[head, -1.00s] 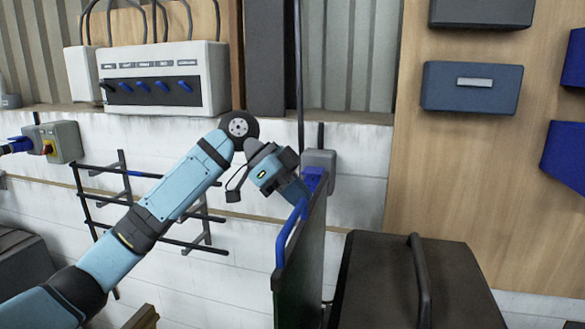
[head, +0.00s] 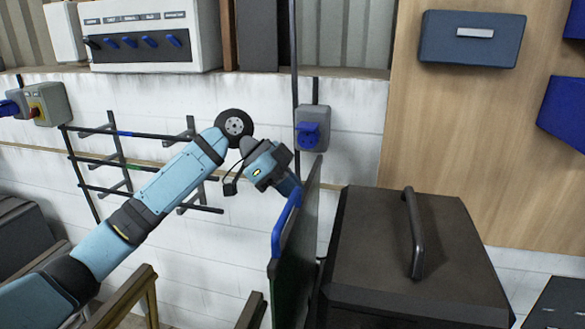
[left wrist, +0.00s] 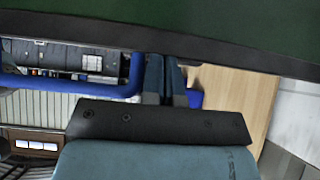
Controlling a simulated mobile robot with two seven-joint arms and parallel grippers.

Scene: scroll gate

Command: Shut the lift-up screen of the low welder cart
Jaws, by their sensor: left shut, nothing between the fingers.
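The lift-up screen (head: 297,255) is a dark green panel with a dark frame. In the head view it stands raised and nearly edge-on, left of the dark cart body (head: 400,240). A blue bar handle (head: 286,222) runs along its near face; the handle also shows in the left wrist view (left wrist: 70,92). My left gripper (head: 293,188) is shut and empty at the upper end of the handle, by the screen's edge. In the left wrist view its closed fingers (left wrist: 165,82) point towards the screen (left wrist: 160,15), right of the handle. Actual contact cannot be told. My right gripper is out of view.
A black grab bar (head: 413,235) sits on the cart's top. Behind, a wall rack (head: 140,165), a blue socket (head: 310,130) and a switch panel (head: 150,40) are on the wall. A wooden frame (head: 125,295) stands at the lower left.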

